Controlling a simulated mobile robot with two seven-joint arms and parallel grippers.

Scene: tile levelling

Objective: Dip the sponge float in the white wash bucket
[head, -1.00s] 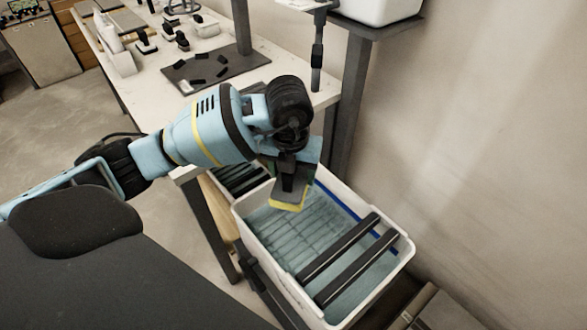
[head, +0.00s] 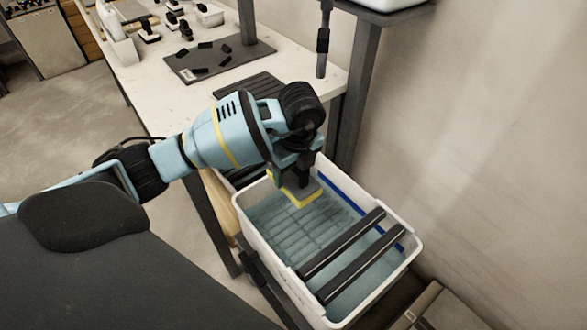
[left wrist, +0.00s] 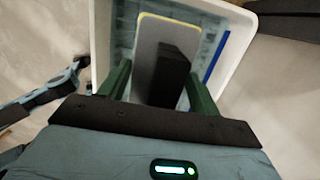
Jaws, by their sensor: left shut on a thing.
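The white wash bucket (head: 404,243) stands on the right below the bench, with bluish water and a ribbed grid in it. The sponge float (head: 302,193) has a grey back plate and a yellow sponge edge. My left gripper (head: 292,172) is shut on its dark handle and holds it over the far left part of the bucket. Whether the sponge touches the water cannot be told. In the left wrist view the float (left wrist: 150,62) lies between the green fingers of my left gripper (left wrist: 160,85), with the bucket rim (left wrist: 101,45) around it. My right gripper is not in view.
Two dark bars (head: 350,258) cross the near part of the bucket. The white bench (head: 150,83) behind holds a dark mat (head: 220,62) with small black pieces and several tools. A wall and a dark post (head: 358,90) stand close on the right.

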